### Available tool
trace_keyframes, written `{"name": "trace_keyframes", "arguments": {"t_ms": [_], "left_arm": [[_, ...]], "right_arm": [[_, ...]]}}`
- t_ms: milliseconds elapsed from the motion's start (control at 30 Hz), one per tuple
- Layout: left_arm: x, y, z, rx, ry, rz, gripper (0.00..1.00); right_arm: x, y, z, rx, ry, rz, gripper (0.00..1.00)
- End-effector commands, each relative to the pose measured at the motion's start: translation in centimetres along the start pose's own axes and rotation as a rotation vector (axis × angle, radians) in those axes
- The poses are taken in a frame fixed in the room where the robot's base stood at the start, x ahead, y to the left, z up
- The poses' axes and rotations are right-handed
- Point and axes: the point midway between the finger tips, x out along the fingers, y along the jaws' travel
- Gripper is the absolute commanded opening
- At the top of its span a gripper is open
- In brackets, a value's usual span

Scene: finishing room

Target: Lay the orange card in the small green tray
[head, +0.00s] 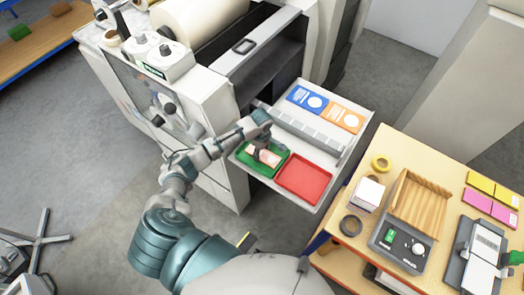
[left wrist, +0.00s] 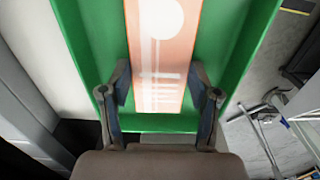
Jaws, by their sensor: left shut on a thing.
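The orange card (head: 270,158) is pale orange with white print. It lies over the small green tray (head: 247,160) on the machine's pull-out shelf. My left gripper (head: 260,148) is over the tray and shut on the card. In the left wrist view, the card (left wrist: 163,45) stretches away from between the fingertips (left wrist: 161,88), with the green tray (left wrist: 228,50) around and below it. I cannot tell whether the card touches the tray floor. My right gripper does not show.
A red tray (head: 303,178) sits right beside the green one. Behind them lie a blue card (head: 300,95) and another orange card (head: 341,115), beyond a grey ridged strip (head: 310,130). A wooden table (head: 440,170) with a tape roll (head: 381,163) and a wooden rack (head: 420,205) stands right.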

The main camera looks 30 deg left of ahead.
Motion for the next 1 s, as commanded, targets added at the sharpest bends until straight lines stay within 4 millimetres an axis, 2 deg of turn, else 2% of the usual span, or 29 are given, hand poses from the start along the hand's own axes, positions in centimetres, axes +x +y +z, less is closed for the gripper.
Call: {"name": "trace_keyframes", "arguments": {"t_ms": [33, 100, 133, 433, 533, 667, 800, 1000], "left_arm": [[0.1, 0.0, 0.0, 0.0, 0.0, -0.001, 0.66], [0.1, 0.0, 0.0, 0.0, 0.0, 0.0, 0.84], [0.1, 0.0, 0.0, 0.0, 0.0, -0.001, 0.87], [0.0, 0.0, 0.0, 0.0, 0.0, 0.0, 0.87], [-0.7, 0.1, 0.1, 0.0, 0.0, 0.002, 0.87], [-2.8, 0.1, 0.2, 0.001, 0.001, 0.004, 0.87], [-6.1, 0.1, 0.1, 0.001, 0.001, 0.004, 0.87], [-10.0, 0.1, 0.0, 0.001, -0.001, 0.003, 0.87]], "right_arm": [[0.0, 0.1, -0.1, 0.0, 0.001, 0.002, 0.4], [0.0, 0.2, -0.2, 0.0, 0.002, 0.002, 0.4], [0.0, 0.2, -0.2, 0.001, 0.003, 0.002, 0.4], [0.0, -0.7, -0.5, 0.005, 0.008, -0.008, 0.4], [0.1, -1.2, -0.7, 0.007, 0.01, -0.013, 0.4], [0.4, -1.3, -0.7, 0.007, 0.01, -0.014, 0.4], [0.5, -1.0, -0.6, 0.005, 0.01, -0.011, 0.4], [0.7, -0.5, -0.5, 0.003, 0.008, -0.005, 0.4]]}}
